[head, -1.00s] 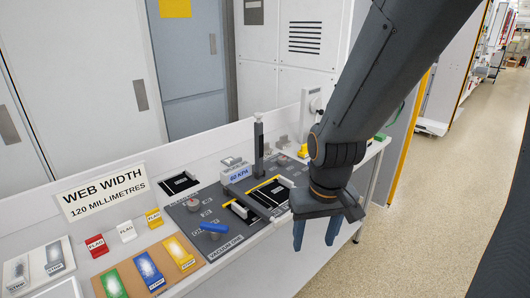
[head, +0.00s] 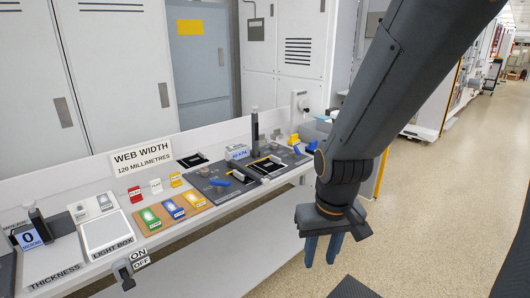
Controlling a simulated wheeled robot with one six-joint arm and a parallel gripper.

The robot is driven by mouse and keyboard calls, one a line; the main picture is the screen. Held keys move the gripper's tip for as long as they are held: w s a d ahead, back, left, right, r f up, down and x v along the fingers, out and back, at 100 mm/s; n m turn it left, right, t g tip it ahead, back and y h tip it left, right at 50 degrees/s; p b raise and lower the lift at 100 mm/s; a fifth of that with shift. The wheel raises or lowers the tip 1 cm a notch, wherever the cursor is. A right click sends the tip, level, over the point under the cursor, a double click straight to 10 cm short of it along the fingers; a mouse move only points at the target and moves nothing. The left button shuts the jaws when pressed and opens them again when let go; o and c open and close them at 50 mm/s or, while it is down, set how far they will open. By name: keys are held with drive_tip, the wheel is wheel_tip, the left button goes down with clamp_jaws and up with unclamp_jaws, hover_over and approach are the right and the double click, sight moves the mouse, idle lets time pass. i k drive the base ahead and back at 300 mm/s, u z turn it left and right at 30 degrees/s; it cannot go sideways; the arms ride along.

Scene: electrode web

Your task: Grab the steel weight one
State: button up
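I cannot make out a thing that is surely the steel weight one; small grey parts on the bench are too small to tell. My gripper (head: 323,250) points down in front of the bench's right part, over the floor side. Its two blue-grey fingers are apart with a gap between them and nothing held. The arm hides part of the bench's right end and the area behind it.
The white bench (head: 210,232) carries a thickness gauge (head: 48,262), a light box (head: 106,234), coloured strips on a brown board (head: 193,199), small flags and a dark panel with a blue handle (head: 220,182). Cabinets stand behind. Floor (head: 420,215) at right is clear.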

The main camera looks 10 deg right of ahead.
sight(263, 141)
drive_tip(key=z, duration=1.3)
drive_tip(key=i, duration=1.9)
drive_tip(key=u, duration=1.25)
drive_tip(key=i, duration=1.1)
drive_tip(key=u, duration=0.3)
